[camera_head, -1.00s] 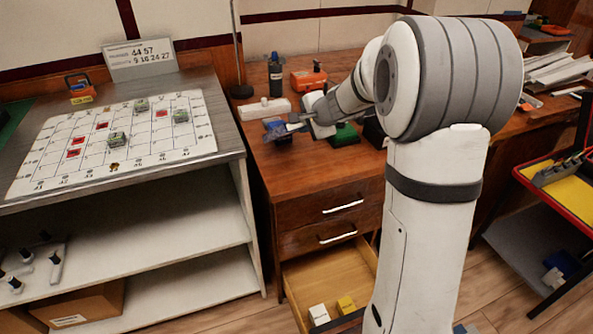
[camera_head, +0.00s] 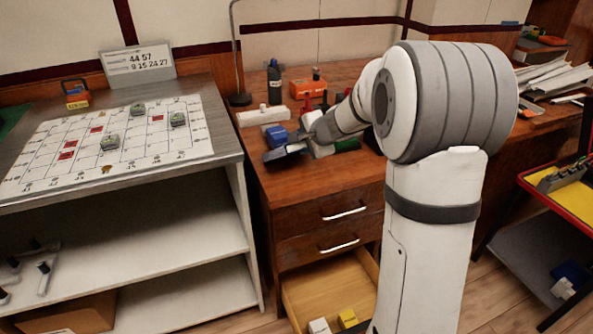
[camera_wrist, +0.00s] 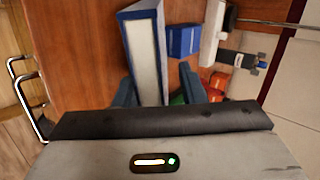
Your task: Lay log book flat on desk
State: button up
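The log book (camera_wrist: 145,50) is a blue-covered binder with a pale page side. In the wrist view it sits between the two blue fingers of my gripper (camera_wrist: 157,88), its upper end reaching ahead of them. A narrow gap seems to show beside the right finger, so contact there is unclear. In the head view the log book (camera_head: 280,154) is dark with a pale edge, tilted, over the left part of the wooden desk (camera_head: 300,185). My gripper (camera_head: 304,143) appears shut on it. Whether its lower edge touches the desk is unclear.
A blue box (camera_head: 277,135), a white block (camera_head: 262,115), a dark bottle (camera_head: 274,82) and an orange case (camera_head: 308,87) stand behind the log book. A green item (camera_head: 347,145) lies to the right. The desk's front left is clear. A lower drawer (camera_head: 325,290) is open.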

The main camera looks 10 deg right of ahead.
jog(key=p+v, duration=0.2)
jog(key=v, duration=0.6)
dwell(0.4)
notch_tip(320, 180, up, 8)
jog(key=s+p, duration=0.2)
jog(key=p, duration=0.3)
jog(key=shift+d+p, duration=0.35)
jog(key=shift+d, duration=0.05)
jog(key=s+a+r+n+g+p, duration=0.1)
jog(key=s+a+n+g+p, duration=0.2)
jog(key=s, duration=0.5)
jog(key=s+a+r+n+g+p, duration=0.1)
jog(key=s+a+r+n+p, duration=0.15)
jog(key=s+n, duration=0.35)
jog(key=s+d+n+g+h+p, duration=0.1)
jog(key=s+n+h, duration=0.1)
jog(key=s, duration=0.5)
jog(key=s+d+f+n+g+h+p, duration=0.1)
jog(key=s+d+n+p, duration=0.1)
jog(key=s, duration=0.6)
jog(key=shift+n+g+h, duration=0.3)
jog(key=shift+h, duration=0.1)
